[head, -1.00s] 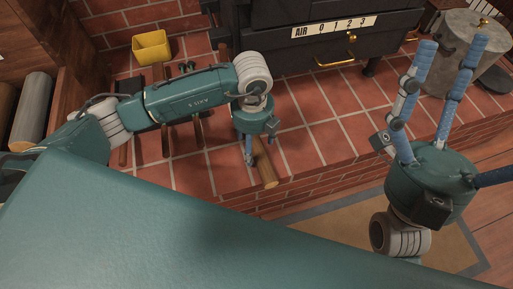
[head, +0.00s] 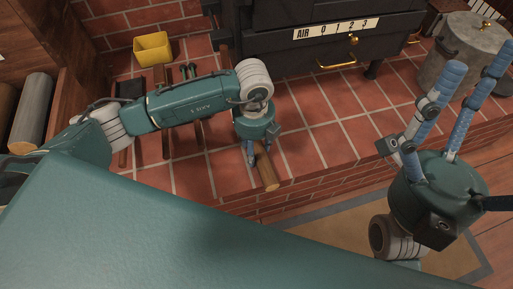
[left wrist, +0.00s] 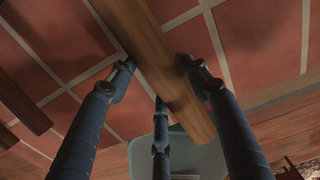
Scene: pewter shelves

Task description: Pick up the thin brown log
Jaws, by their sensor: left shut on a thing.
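The thin brown log (head: 266,172) lies near the front edge of the red tiled hearth, its pale cut end toward me. My left gripper (head: 260,150) reaches down over it from above. In the left wrist view the log (left wrist: 158,60) runs between the blue fingers of the left gripper (left wrist: 157,75), which is shut on it. I cannot tell whether the log is clear of the tiles; part of it is hidden under the gripper. My right gripper (head: 480,62) is raised at the right, fingers apart and empty.
Several thin wooden pieces lie behind my left arm, one of them a stick (head: 166,145). A yellow container (head: 152,47) stands at the back. A dark stove (head: 320,45) stands behind the log. A grey lidded bin (head: 462,48) is at right. Tiles right of the log are clear.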

